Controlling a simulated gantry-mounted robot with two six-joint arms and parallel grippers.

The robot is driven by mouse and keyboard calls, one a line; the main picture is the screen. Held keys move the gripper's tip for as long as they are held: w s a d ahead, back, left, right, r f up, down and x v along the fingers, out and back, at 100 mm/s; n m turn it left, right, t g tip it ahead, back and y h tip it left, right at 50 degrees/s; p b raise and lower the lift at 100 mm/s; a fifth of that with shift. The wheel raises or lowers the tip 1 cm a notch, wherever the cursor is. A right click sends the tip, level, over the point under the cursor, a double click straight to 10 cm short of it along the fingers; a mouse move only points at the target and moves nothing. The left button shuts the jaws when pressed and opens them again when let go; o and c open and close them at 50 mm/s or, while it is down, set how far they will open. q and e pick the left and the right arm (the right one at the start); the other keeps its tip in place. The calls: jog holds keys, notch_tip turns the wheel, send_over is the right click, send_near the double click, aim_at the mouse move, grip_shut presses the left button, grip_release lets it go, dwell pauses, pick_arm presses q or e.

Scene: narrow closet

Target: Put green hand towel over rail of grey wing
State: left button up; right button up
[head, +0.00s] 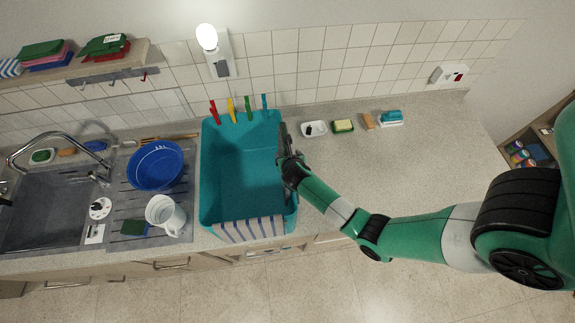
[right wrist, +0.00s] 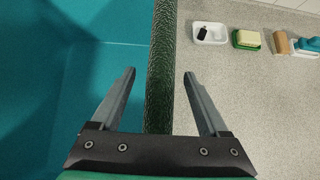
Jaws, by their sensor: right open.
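A dark green textured cloth, which looks like the green hand towel (right wrist: 160,70), lies as a narrow strip along the right rim of a teal tub (head: 243,170). In the head view my right gripper (head: 287,155) is at that rim and hides most of the strip. In the right wrist view the right gripper (right wrist: 165,95) is open, with one finger on each side of the strip and visible gaps between. I cannot make out a grey wing or its rail. My left gripper is not in view.
A striped towel (head: 250,229) hangs over the tub's front rim, and several coloured pegs (head: 231,110) stand at its back. A blue basin (head: 156,166) and white jug (head: 166,215) are at left. Small dishes (head: 314,129) sit behind; the counter (head: 385,170) at right is clear.

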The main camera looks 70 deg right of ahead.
grip_shut()
jog(key=shift+r, duration=0.1)
dwell(1.2)
